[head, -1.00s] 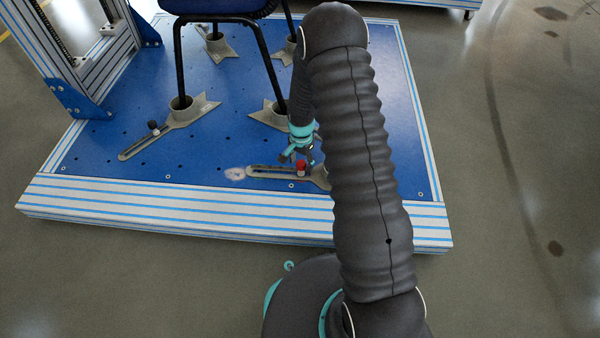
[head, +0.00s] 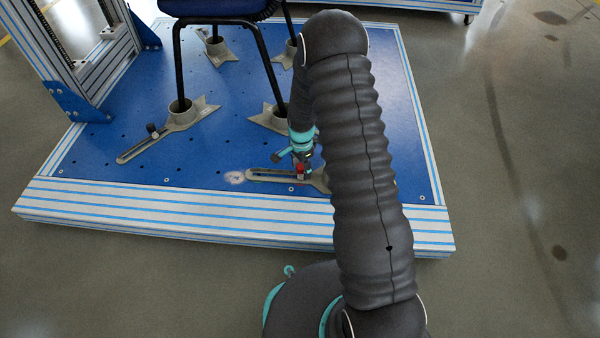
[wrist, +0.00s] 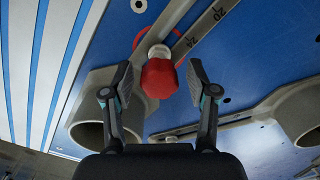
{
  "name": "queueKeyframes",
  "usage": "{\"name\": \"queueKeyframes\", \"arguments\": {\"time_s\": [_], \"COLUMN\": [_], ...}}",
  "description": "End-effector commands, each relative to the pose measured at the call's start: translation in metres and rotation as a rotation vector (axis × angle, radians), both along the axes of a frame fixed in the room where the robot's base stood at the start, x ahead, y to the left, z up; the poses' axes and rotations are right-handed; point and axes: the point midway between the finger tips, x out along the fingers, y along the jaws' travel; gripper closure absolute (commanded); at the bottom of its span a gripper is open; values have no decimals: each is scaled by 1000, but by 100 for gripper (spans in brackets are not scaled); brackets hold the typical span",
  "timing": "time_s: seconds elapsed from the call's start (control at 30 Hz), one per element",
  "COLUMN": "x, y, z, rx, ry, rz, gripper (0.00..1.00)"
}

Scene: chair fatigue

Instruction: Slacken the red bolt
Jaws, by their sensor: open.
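The red bolt (head: 300,169) stands on a slotted grey clamp (head: 265,174) near the front edge of the blue platform. In the wrist view the bolt's red head (wrist: 159,78) is large, with a pale collar behind it and a slotted bar marked with numbers. My gripper (wrist: 155,82) is open, one finger on each side of the red head, with gaps between fingers and head. In the head view my gripper (head: 298,160) is small and just above the bolt; my arm hides the clamp's right end.
A similar clamp with a dark bolt (head: 152,131) lies to the left. The chair's black legs (head: 181,65) stand in grey cups on the platform (head: 215,145). A metal upright frame (head: 80,55) stands at the far left. A round cup (wrist: 95,110) is beside my left finger.

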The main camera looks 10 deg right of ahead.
Motion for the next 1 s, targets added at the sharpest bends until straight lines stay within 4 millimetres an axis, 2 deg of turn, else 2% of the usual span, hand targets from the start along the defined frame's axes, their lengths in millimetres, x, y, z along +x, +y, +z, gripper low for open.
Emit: {"name": "queueKeyframes", "arguments": {"time_s": [0.27, 0.6, 0.9, 0.97, 1.0], "x": [0, 0, 0, 0, 0], "y": [0, 0, 0, 0, 0], "z": [0, 0, 0, 0, 0], "rx": [0, 0, 0, 0, 0], "ry": [0, 1, 0, 0, 0], "rz": [-11, -306, -354, -353, -353], "gripper": [42, 42, 42, 54, 64]}}
